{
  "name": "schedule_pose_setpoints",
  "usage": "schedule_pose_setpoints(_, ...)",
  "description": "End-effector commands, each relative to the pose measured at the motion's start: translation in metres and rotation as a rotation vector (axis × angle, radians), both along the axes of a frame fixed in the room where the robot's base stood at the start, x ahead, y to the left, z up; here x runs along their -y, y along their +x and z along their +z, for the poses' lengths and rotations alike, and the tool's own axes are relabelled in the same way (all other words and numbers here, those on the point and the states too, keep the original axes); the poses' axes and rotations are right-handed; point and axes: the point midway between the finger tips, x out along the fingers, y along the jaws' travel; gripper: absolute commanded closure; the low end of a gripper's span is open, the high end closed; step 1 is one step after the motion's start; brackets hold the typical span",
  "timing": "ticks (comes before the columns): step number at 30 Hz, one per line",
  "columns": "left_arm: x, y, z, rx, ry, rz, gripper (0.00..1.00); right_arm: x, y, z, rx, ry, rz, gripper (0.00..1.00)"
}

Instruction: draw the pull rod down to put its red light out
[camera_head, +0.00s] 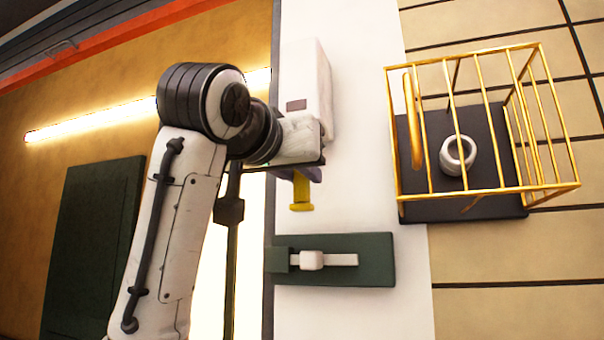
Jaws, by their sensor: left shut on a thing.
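A white box (318,85) is fixed to the white wall strip in the head view. A small dark brownish-red square (296,105) on its face shows no visible glow. The yellow pull rod (301,194) hangs below, with a wider end at its foot; its upper part is hidden behind my left gripper. My left gripper (308,173) is level with the rod's upper part, just below the box, and shut on the rod. Its fingers are mostly hidden by its own body. My right gripper is not in view.
A dark green plate with a white sliding bolt (312,261) sits on the wall below the rod. A gold wire cage (490,191) over a dark panel with a white ring (457,155) juts out at the right. A dark green panel (92,245) is at the left.

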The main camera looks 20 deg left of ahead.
Motion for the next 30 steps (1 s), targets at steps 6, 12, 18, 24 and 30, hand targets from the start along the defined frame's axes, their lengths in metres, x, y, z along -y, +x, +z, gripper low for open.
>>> schedule_pose_setpoints(6,0.0003,0.0000,0.0054,-0.002,0.000,-0.001,1.00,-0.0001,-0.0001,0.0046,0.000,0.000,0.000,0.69)
schedule_pose_setpoints(12,0.0002,0.0000,0.0051,-0.001,0.000,-0.001,0.63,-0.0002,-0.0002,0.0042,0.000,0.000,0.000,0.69)
schedule_pose_setpoints(18,0.0001,0.0000,0.0051,-0.001,0.000,0.000,0.61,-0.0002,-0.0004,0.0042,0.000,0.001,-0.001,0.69)
schedule_pose_setpoints(24,0.0000,0.0001,0.0052,-0.001,0.000,0.000,0.36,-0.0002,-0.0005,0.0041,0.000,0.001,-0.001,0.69)
schedule_pose_setpoints(30,0.0000,0.0001,0.0053,-0.001,0.000,0.000,0.36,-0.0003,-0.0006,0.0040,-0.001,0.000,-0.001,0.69)
